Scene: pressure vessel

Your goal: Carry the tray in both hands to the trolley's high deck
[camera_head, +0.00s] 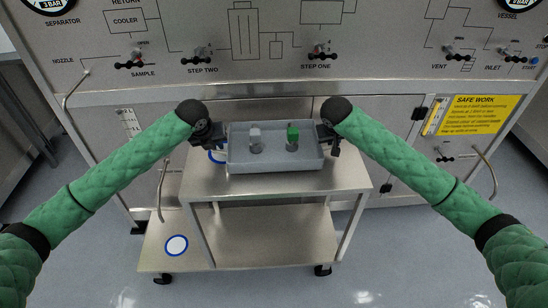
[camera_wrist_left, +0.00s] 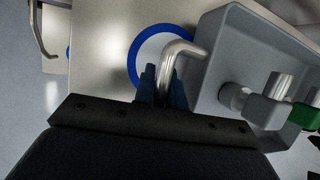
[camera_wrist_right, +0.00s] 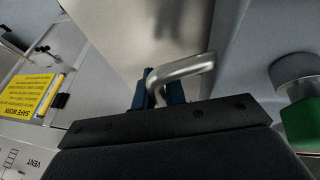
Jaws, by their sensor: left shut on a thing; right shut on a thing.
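The grey tray (camera_head: 275,165) is above or on the trolley's high deck (camera_head: 350,172); I cannot tell whether it touches. Two capped items stand in it, one with a grey top (camera_head: 255,137) and one with a green top (camera_head: 292,136). My left gripper (camera_head: 222,138) is shut on the tray's left handle, a bent metal bar (camera_wrist_left: 180,52) in the left wrist view. My right gripper (camera_head: 327,138) is shut on the right handle, a metal bar (camera_wrist_right: 182,70) in the right wrist view. A blue ring mark (camera_head: 216,156) on the high deck is partly hidden by the tray.
The trolley's low deck (camera_head: 185,250) extends to the left and carries another blue ring mark (camera_head: 176,245). Behind stands a steel panel (camera_head: 300,40) with labelled valves and a yellow safety sign (camera_head: 473,114). The high deck has bare room in front of the tray.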

